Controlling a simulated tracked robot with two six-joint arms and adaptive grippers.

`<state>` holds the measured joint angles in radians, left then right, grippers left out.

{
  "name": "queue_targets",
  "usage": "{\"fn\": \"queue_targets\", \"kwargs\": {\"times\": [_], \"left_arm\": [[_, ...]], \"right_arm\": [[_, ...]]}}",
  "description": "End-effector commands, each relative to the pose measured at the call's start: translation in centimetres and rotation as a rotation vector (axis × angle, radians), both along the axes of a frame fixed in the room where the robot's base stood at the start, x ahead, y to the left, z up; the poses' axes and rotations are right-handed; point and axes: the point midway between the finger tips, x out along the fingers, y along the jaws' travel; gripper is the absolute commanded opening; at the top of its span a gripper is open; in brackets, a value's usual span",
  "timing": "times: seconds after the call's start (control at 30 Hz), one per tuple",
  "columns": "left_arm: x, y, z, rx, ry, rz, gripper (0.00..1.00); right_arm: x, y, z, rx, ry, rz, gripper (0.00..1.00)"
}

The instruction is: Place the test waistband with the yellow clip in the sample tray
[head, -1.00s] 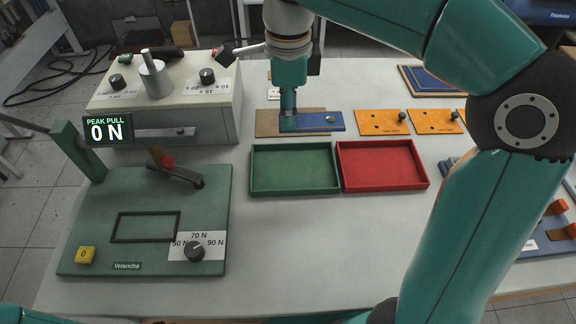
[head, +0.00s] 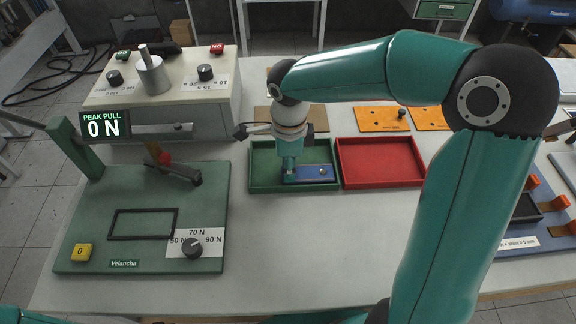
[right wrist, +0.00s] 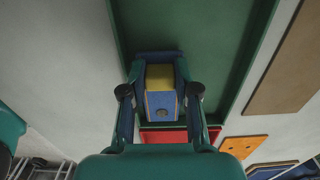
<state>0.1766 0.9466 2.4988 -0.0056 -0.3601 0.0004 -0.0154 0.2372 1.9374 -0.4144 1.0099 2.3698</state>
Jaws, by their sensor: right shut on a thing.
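The test waistband shows as a flat blue strip (head: 314,174) with a round stud near its right end. My right gripper (head: 289,178) points down and is shut on its left end. In the right wrist view, a yellow clip (right wrist: 159,76) and the blue strip (right wrist: 163,104) show between the fingers. The strip is over or inside the green tray (head: 254,165), near its front right corner. I cannot tell whether it touches the tray floor. The green tray also fills the upper part of the right wrist view (right wrist: 215,40). My left gripper is out of view.
A red tray (head: 382,162) adjoins the green tray's right side. Behind them lie a brown board (head: 262,115) and orange plates (head: 381,119). A green pull tester (head: 85,225) reading 0 N and a cream control box (head: 217,110) stand left. The front middle table is clear.

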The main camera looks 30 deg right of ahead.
Motion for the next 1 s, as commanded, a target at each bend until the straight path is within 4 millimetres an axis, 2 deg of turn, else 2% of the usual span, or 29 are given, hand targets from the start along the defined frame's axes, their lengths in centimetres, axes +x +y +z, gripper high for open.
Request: {"fn": "queue_targets", "kwargs": {"times": [0.37, 0.4, 0.47, 0.83, 1.0], "left_arm": [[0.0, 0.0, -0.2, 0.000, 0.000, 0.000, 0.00], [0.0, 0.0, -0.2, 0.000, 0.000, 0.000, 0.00], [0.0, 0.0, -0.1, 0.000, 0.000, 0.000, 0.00], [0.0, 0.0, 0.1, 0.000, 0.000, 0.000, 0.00], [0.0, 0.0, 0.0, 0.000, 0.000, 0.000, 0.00]], "right_arm": [[0.0, 0.0, -0.7, 0.000, -0.001, 0.000, 0.00], [0.0, 0.0, -0.6, 0.000, -0.001, 0.000, 0.33], [0.0, 0.0, -0.6, 0.000, -0.001, 0.000, 0.41], [0.0, 0.0, -0.3, 0.000, -0.001, 0.000, 0.41], [0.1, 0.0, 1.5, -0.001, -0.005, -0.001, 0.41]]}}
